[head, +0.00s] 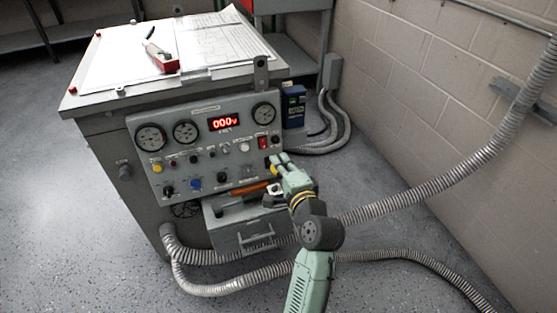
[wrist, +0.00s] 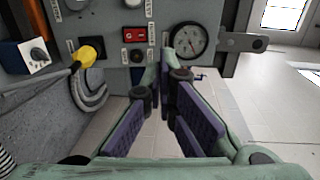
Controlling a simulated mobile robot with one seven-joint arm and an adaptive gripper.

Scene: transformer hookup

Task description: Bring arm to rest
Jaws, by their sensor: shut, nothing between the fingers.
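My gripper (head: 279,160) is in front of the lower right part of the grey control panel (head: 228,160) in the head view. In the wrist view my gripper (wrist: 166,68) shows its two purple-padded fingers coming together at the tips, with nothing held. The red rocker switch (wrist: 134,36) and a round gauge (wrist: 190,41) appear beyond the fingertips. A yellow plug (wrist: 86,55) with a dark cable is to the left of the fingers, apart from them. Whether the fingertips touch the panel cannot be told.
An open drawer (head: 247,234) juts out below the panel, close to my arm. Flexible metal conduits (head: 215,287) run across the floor and up the block wall (head: 400,90). A blue box (head: 293,106) stands right of the cabinet. Floor at left (head: 60,200) is clear.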

